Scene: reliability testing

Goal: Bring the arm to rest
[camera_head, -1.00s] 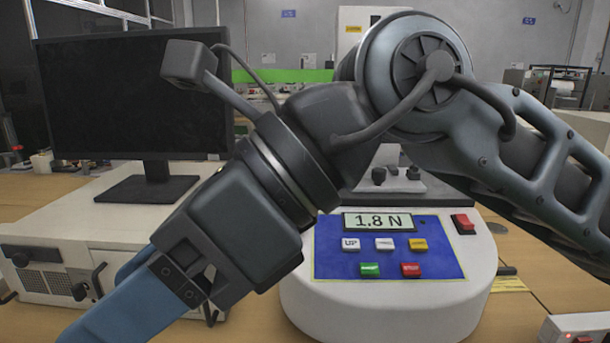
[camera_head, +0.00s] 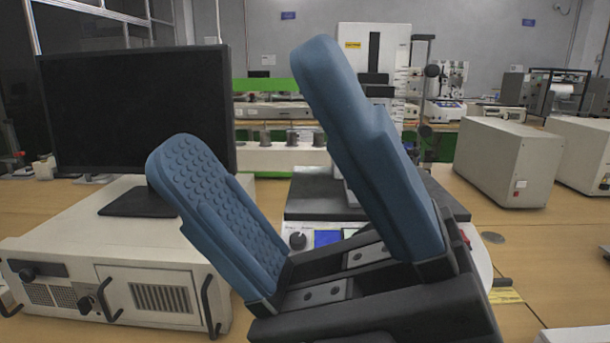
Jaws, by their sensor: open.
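My gripper (camera_head: 240,122) fills the middle of the head view, close to the camera. Its two blue padded fingers point up and to the left, spread wide apart with nothing between them. The dark gripper body is at the bottom centre, and the rest of my arm is out of view below it.
A black monitor (camera_head: 130,110) stands at the left on a white instrument case (camera_head: 60,250) with handles. Two beige boxes (camera_head: 505,160) stand at the back right. A taller test stand (camera_head: 352,45) rises behind the gripper.

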